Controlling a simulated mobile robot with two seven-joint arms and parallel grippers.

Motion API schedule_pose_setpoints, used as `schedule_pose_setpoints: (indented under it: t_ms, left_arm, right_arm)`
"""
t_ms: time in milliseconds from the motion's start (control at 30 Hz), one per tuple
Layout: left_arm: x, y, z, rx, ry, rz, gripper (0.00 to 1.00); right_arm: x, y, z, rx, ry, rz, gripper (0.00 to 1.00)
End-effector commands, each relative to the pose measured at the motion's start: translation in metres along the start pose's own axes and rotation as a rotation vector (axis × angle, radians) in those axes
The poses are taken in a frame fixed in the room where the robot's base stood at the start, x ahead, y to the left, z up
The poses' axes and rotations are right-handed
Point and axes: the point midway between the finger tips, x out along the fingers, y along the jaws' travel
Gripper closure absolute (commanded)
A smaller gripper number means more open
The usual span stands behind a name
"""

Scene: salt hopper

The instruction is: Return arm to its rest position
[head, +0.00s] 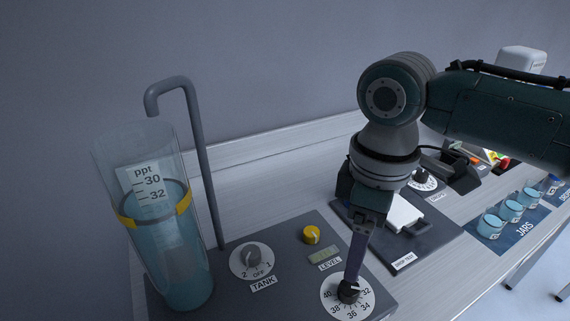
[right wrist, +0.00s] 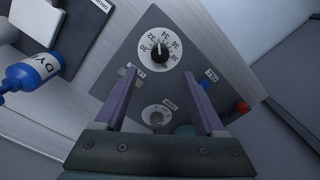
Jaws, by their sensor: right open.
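My right arm comes in from the right in the head view. Its gripper (head: 353,277) points down at the white numbered dial (head: 365,309) on the grey control panel. In the right wrist view my right gripper (right wrist: 161,74) is open with nothing between its purple fingers. The dial's black knob (right wrist: 160,52) shows just past the fingertips. In the head view the fingers overlap the knob, so I cannot tell whether they touch it. My left gripper is in neither view.
A clear cylinder (head: 170,264) of bluish liquid and a grey bent pipe (head: 203,155) stand at the left. The panel has a tank knob (head: 251,256) and a yellow knob (head: 311,235). Several jars (head: 490,226) stand at the right. A blue-capped bottle (right wrist: 22,76) lies in the wrist view.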

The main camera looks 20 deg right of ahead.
Motion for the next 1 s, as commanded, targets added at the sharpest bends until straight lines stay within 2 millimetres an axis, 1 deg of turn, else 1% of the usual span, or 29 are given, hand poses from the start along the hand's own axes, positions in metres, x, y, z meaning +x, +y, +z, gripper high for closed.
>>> schedule_pose_setpoints:
  t_ms: [33,167,567,667,767,867,900,1000]
  left_arm:
    - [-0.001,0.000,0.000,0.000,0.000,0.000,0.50]
    - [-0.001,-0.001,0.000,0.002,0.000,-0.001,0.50]
    - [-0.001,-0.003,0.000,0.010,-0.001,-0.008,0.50]
    - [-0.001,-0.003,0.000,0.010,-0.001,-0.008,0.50]
    - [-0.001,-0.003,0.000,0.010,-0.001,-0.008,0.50]
    - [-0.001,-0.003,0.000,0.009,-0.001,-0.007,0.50]
    - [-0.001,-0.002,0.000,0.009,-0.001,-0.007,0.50]
    - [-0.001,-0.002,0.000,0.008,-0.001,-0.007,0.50]
  right_arm:
    - [-0.006,0.000,0.000,-0.001,0.000,0.001,0.28]
    - [-0.012,0.000,0.001,0.000,-0.002,0.001,0.28]
    - [-0.012,0.000,0.000,0.000,-0.001,0.000,0.28]
    - [-0.010,-0.005,0.000,-0.004,0.005,-0.003,0.28]
    - [-0.002,-0.028,-0.002,-0.017,0.032,-0.016,0.28]
    - [0.007,-0.067,-0.003,-0.013,0.093,-0.035,0.28]
    - [0.008,-0.083,-0.002,0.002,0.126,-0.040,0.28]
    - [0.005,-0.115,0.007,0.082,0.204,-0.040,0.28]
